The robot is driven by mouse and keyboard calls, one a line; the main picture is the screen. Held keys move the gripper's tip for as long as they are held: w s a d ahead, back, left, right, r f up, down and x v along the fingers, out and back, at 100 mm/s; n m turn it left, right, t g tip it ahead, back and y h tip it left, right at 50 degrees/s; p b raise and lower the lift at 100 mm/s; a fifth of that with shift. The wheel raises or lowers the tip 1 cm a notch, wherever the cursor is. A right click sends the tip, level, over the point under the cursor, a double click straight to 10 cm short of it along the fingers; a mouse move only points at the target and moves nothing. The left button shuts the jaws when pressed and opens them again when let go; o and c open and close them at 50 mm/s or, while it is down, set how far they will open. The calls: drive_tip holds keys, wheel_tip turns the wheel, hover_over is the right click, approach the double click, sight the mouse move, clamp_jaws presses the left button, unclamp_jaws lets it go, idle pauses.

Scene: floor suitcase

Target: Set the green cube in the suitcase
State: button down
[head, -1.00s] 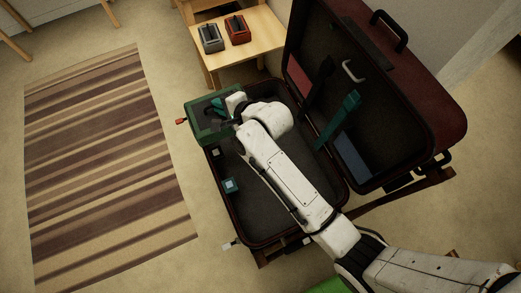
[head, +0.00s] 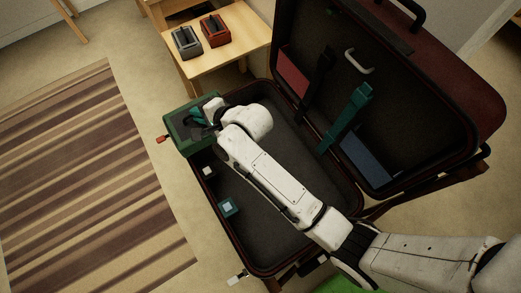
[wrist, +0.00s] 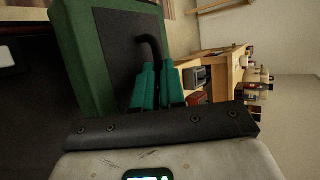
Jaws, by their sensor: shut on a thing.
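The green cube (head: 192,144) is a dark green box with a grey panel and a black handle. My gripper (head: 203,119) has teal fingers and is shut on that handle; the hold also shows in the wrist view (wrist: 157,84), with the cube's green side (wrist: 72,45) close by. The suitcase (head: 252,228) lies open, its dark lid leaning up on the right. The cube overlaps the suitcase's far left corner in the head view; its height over the rim cannot be told. My arm hides part of the suitcase floor.
Much of the floor shows bare. A wooden table (head: 222,62) behind carries a grey box (head: 186,43) and a red box (head: 215,31). A striped rug (head: 85,185) lies left.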

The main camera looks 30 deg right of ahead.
drive_tip(key=s+d+f, duration=0.1)
drive_tip(key=d, duration=0.1)
drive_tip(key=s+d+f, duration=0.1)
drive_tip(key=d, duration=0.2)
drive_tip(key=s+d+f, duration=0.1)
drive_tip(key=d+f, duration=0.1)
drive_tip(key=d, duration=0.1)
drive_tip(key=shift+d, duration=0.25)
drive_tip(key=s+d+f+b, duration=0.1)
drive_tip(key=d+f, duration=0.3)
drive_tip(key=f, duration=0.5)
drive_tip(key=shift+s+d+b, duration=0.3)
drive_tip(key=shift+s+b, duration=0.1)
drive_tip(key=shift+s, duration=0.05)
drive_tip(key=c, duration=1.7)
unclamp_jaws()
drive_tip(key=shift+f, duration=0.25)
drive_tip(key=o, duration=0.5)
